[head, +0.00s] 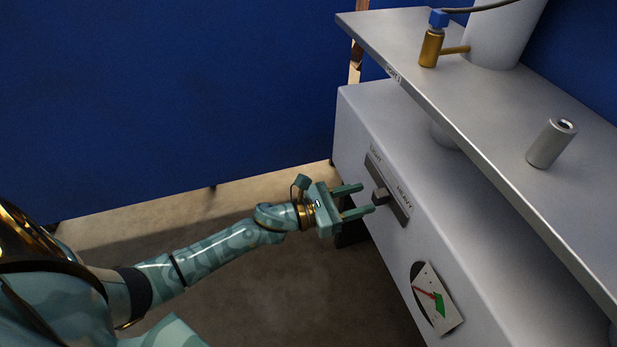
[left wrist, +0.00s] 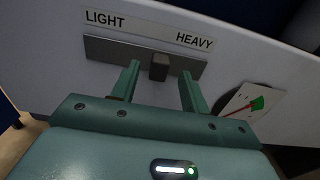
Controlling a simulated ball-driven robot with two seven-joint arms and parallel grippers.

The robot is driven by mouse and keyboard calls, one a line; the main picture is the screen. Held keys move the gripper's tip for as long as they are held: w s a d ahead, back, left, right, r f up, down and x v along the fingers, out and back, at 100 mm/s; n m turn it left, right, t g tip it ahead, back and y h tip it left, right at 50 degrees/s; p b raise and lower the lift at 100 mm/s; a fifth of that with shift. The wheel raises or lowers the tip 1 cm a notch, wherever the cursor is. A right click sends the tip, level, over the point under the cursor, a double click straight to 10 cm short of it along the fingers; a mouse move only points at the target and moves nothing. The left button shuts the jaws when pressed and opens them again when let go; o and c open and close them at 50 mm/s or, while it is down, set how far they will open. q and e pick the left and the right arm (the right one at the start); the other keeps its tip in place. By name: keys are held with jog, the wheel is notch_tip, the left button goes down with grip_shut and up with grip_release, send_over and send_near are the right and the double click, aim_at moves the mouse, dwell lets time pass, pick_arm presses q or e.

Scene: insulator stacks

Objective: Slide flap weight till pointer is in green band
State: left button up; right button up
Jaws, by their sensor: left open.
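The flap weight (head: 381,195) is a small dark block on a slotted track (head: 397,207) on the front of a grey cabinet. The track is labelled LIGHT at one end and HEAVY at the other. In the left wrist view the weight (left wrist: 159,67) sits near the middle of the track. My left gripper (head: 368,199) is open, its two fingers pointing at the cabinet on either side of the weight, with gaps to it. A dial (head: 436,298) has a red pointer and a green band; the wrist view also shows the dial (left wrist: 252,103). Whether the pointer is inside the band is unclear. My right gripper is not in view.
A grey shelf (head: 480,95) overhangs the cabinet (head: 375,110). It carries a brass valve with a blue cap (head: 431,47), a white column (head: 503,35) and a loose metal cylinder (head: 551,143). The floor left of the cabinet is clear up to a blue wall (head: 180,90).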

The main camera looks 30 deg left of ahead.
pick_arm(q)
jog(key=p+v, duration=0.1)
jog(key=v, duration=1.1)
jog(key=shift+s+a, duration=0.2)
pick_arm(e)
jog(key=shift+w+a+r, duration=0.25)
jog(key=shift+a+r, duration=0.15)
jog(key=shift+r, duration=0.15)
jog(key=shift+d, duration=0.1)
